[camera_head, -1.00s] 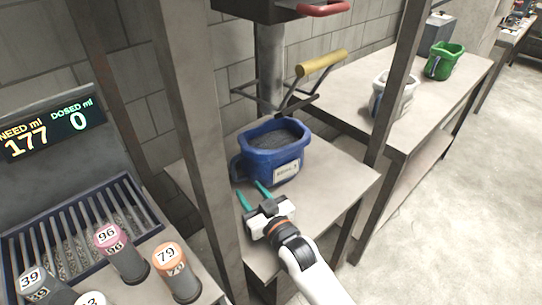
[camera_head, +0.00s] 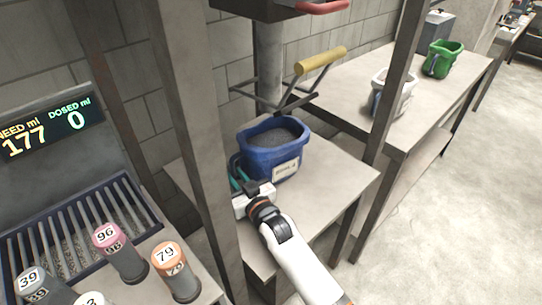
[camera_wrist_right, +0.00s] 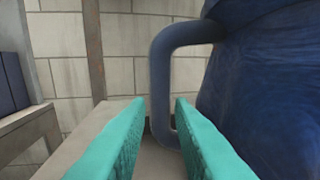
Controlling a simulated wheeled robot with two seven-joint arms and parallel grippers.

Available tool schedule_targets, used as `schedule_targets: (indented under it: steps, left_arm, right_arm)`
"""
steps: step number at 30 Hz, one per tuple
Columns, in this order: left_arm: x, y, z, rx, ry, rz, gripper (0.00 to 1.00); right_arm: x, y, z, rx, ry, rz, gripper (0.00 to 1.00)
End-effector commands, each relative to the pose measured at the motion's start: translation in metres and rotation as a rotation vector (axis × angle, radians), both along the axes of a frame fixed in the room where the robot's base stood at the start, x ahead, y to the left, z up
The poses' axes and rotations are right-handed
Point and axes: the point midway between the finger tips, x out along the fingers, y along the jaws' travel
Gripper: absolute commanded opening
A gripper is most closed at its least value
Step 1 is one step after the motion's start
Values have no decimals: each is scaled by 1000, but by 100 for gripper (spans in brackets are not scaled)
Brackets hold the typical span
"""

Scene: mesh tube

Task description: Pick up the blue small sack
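The blue small sack (camera_head: 268,158) is a tub-shaped blue container with dark grey grains in it and a white label on its front. It stands upright on a bench. A loop handle sticks out on its left side; the sack (camera_wrist_right: 268,75) and the handle (camera_wrist_right: 160,85) show large in the right wrist view. My right gripper (camera_head: 241,177) is at the handle. Its teal fingers (camera_wrist_right: 160,115) are apart, with the upright part of the handle lined up in the gap between their tips. I cannot tell whether either finger touches it. My left gripper is out of view.
A post (camera_head: 195,140) stands left of the sack. A lever with a yellow grip (camera_head: 320,60) is behind it. A white container (camera_head: 393,93) and a green one (camera_head: 442,60) stand on the far bench. Numbered cylinders, such as the orange-topped one (camera_head: 176,272), stand at lower left.

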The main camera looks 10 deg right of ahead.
Motion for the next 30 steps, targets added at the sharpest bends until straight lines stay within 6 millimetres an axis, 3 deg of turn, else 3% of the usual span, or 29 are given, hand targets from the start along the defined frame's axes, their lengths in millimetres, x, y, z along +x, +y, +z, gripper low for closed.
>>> schedule_targets:
  steps: [4,30]
  left_arm:
    - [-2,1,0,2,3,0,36]
    - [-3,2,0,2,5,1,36]
  right_arm:
    - [0,0,0,0,0,0,0]
    - [0,0,0,0,1,0,0]
